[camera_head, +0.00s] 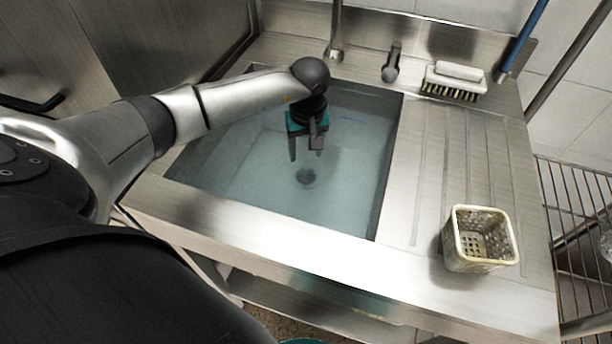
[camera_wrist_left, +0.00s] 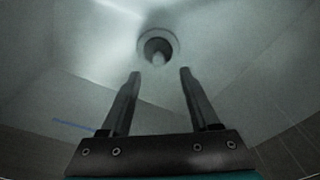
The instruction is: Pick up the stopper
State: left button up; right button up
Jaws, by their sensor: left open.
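The stopper (camera_head: 306,176) is a small dark round shape at the bottom of the sink (camera_head: 225,195), which looks filled with water. In the left wrist view the stopper (camera_wrist_left: 158,50) shows as a dark disc with a paler knob, inside a light ring, beyond the fingertips. My left gripper (camera_head: 306,154) is open and empty, pointing down above the stopper and apart from it. Its two fingers (camera_wrist_left: 158,74) stand on either side of the stopper's line in the wrist view. My right gripper does not show in either view.
A perforated basket (camera_head: 479,240) stands on the ridged drainboard (camera_head: 430,165) at the right. A brush (camera_head: 455,80) lies at the back right, near the tap (camera_head: 334,45) and a small dark fixture (camera_head: 391,65). A wire rack (camera_head: 575,215) is at the far right. The sink's steel walls surround the gripper.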

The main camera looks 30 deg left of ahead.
aim_at(306, 166)
pick_arm(q)
jog(key=shift+w+f+b, duration=0.15)
jog(key=shift+f+b, duration=0.65)
jog(key=shift+f, duration=1.25)
jog(key=shift+a+f, duration=0.1)
jog(key=shift+f, duration=0.6)
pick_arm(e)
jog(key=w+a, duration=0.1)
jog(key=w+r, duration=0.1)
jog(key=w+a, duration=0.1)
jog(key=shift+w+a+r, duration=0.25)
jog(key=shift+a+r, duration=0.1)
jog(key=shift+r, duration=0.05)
pick_arm(q)
grip_shut()
jog(key=shift+w, duration=0.1)
